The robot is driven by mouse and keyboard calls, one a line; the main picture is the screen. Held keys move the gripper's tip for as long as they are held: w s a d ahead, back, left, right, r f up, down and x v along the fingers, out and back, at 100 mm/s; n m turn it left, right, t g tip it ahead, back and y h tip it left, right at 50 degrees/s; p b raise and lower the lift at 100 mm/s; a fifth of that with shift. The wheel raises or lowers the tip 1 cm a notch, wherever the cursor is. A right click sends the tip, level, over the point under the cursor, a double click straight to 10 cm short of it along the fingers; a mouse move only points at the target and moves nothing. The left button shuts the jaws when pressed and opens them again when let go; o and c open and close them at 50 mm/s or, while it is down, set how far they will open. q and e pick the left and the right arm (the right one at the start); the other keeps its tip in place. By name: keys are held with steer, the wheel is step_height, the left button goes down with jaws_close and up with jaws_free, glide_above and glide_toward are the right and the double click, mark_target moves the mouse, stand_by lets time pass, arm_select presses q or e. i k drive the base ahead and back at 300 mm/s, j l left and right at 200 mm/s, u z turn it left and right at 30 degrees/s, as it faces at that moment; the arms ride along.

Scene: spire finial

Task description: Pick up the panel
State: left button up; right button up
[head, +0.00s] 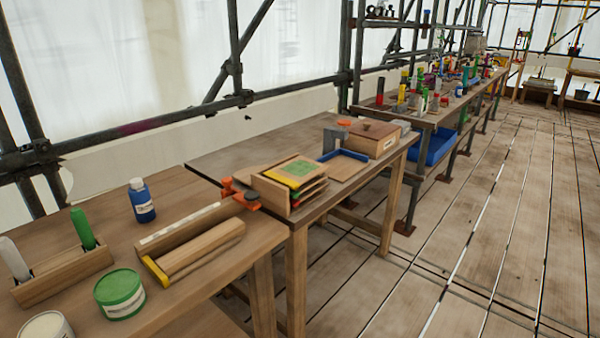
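A wooden rack (271,193) stands on the middle bench near its front left corner. It holds several thin flat panels stacked one above another, with coloured edges. The top panel (299,168) lies flat and has a green patterned face with a tan border. I cannot tell which one the task means. Neither of my grippers shows in the head view.
An orange clamp (240,193) sits just left of the rack. To its right are a blue-edged tray (343,154) and a wooden box (374,138). The near bench holds a blue bottle (141,200), a green tub (120,294) and a wooden block (202,247). The plank floor (440,240) at right is clear.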

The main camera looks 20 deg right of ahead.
mark_target(294, 172)
steer(key=i+l, duration=0.15)
steer(key=l, duration=0.3)
steer(key=i+l+u, duration=0.15)
steer(key=l, duration=0.3)
steer(key=i+l, duration=0.15)
steer(key=l, duration=0.35)
steer(key=i+l+u, duration=0.15)
steer(key=l, duration=0.75)
steer(key=i+l+u, duration=0.15)
steer(key=l, duration=0.35)
